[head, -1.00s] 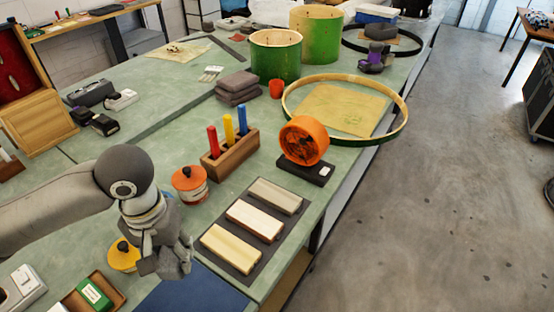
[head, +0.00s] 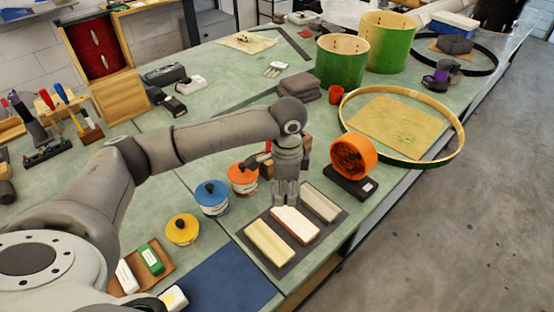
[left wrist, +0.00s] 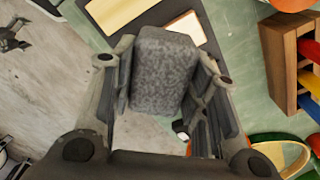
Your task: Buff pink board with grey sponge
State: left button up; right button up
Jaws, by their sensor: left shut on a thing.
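My left gripper (head: 286,198) is over the middle of three boards on a dark mat (head: 250,260). In the left wrist view the left gripper (left wrist: 165,95) is shut on a grey speckled sponge (left wrist: 165,70), held between its two fingers. The middle board (head: 297,226) is pale with a faint pink tint, and I take it as the pink board. A yellowish board (head: 268,243) lies nearer and a beige board (head: 320,202) farther. The gripper hides the sponge in the head view, so I cannot tell whether it touches the board. My right gripper is not in view.
A large hoop (head: 435,160) lies beyond. A blue mat (head: 225,290) is at the front.

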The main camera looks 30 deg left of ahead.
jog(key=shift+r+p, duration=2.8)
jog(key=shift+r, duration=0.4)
pick_arm(q)
jog(key=w+a+f+m+b, duration=0.4)
jog(key=w+a+m, duration=0.1)
jog(key=m, duration=0.4)
jog(key=shift+f, duration=0.25)
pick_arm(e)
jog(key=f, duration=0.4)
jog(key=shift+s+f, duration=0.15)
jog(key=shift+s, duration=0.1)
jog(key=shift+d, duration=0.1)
